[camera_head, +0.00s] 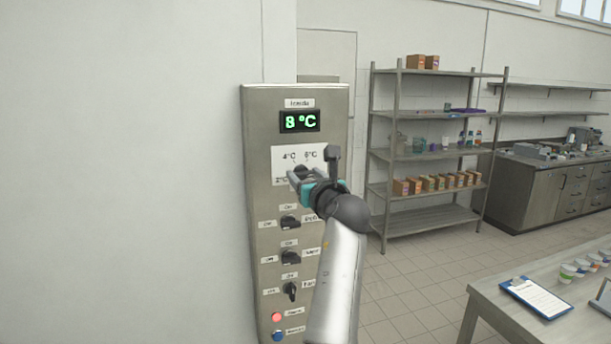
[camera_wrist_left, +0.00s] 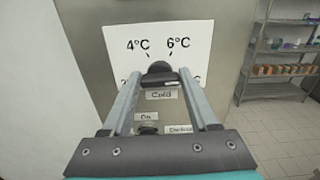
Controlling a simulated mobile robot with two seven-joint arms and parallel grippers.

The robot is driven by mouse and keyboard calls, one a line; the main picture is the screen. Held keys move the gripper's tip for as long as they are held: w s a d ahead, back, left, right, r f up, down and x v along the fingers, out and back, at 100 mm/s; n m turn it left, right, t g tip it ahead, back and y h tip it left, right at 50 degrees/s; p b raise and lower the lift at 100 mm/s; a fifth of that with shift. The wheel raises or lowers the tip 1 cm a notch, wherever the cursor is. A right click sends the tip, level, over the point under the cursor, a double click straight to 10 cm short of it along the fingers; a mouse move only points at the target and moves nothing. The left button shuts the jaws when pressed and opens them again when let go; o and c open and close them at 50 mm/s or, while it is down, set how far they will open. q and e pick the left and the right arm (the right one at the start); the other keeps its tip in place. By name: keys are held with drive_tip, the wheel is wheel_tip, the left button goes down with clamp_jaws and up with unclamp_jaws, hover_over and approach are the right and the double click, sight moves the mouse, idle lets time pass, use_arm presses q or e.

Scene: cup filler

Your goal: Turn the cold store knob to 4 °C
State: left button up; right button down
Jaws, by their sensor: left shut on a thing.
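The cold store knob (camera_wrist_left: 160,74) is black and sits on a white scale plate on the steel control panel (camera_head: 255,180). In the left wrist view the scale (camera_wrist_left: 188,36) shows 4°C at upper left and 6°C at upper right; the lower marks are mostly hidden. The display (camera_head: 300,121) reads 8 °C in green. My left gripper (camera_head: 296,175) is at the knob, shut on it, with one finger on either side in the left wrist view (camera_wrist_left: 160,85). The gripper hides most of the knob in the head view. My right gripper is not in view.
Below on the panel are several black switches (camera_head: 290,257), a red light (camera_head: 276,317) and a blue button (camera_head: 278,335). A steel shelf (camera_head: 430,155) with boxes stands to the right. A table (camera_head: 500,310) with a clipboard (camera_head: 536,297) is at lower right.

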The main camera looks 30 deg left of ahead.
use_arm(q)
drive_tip(key=shift+r+n+p, duration=0.1)
drive_tip(key=shift+n+p, duration=0.6)
drive_tip(key=shift+n, duration=0.5)
drive_tip(key=n, duration=0.2)
drive_tip(key=shift+n+p, duration=0.4)
drive_tip(key=n, duration=0.2)
drive_tip(key=shift+s+a+n, duration=0.1)
drive_tip(key=shift+n, duration=0.3)
drive_tip(key=n, duration=0.3)
drive_tip(key=shift+f+n+b, duration=0.2)
drive_tip(key=shift+n+b, duration=0.1)
drive_tip(key=n+b, duration=0.2)
drive_tip(key=n, duration=0.3)
drive_tip(key=shift+f, duration=0.1)
drive_tip(key=n+b, duration=0.3)
drive_tip(key=n, duration=0.3)
drive_tip(key=shift+n, duration=0.3)
